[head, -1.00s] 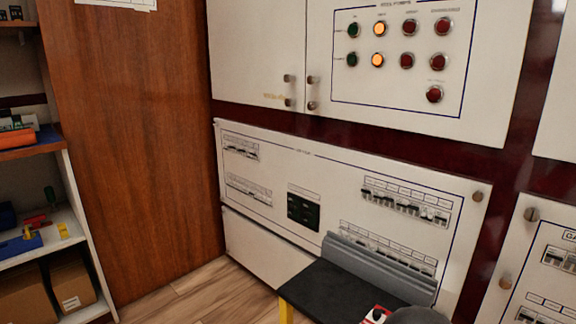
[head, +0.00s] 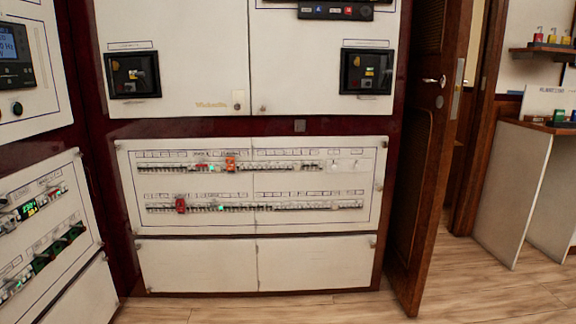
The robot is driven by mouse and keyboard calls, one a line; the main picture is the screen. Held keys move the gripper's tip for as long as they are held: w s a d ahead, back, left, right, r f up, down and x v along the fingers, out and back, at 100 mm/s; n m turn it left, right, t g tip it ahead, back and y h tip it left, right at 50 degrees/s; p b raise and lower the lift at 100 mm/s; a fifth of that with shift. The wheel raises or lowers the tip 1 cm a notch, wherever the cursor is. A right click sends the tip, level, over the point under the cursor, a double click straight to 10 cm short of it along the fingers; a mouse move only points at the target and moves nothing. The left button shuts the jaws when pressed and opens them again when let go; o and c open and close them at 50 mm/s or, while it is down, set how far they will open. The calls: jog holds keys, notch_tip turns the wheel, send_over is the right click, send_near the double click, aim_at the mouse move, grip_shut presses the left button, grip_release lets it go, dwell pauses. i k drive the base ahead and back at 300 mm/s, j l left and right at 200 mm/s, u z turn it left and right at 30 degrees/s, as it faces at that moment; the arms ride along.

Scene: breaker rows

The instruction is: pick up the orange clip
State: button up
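An orange clip (head: 230,163) sits on the upper breaker row of the low white panel in the head view, left of the panel's middle. It looks small from here, and how it is fixed to the row cannot be told. A red clip-like piece (head: 180,205) sits on the lower breaker row, further left. My gripper is not in view.
The breaker panel (head: 350,183) is in front, with white cabinet doors above and below. Another panel (head: 45,225) stands close at the left. A brown door (head: 425,130) stands open at the right. A white counter (head: 510,180) is beyond it. The wood floor (head: 455,285) is clear.

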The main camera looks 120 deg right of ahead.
aim_at(230, 167)
jog(key=z, duration=3.85)
jog(key=i+j, duration=0.1)
jog(key=i, duration=0.75)
jog(key=i+z, duration=0.1)
jog(key=i, duration=0.8)
jog(key=j, duration=0.1)
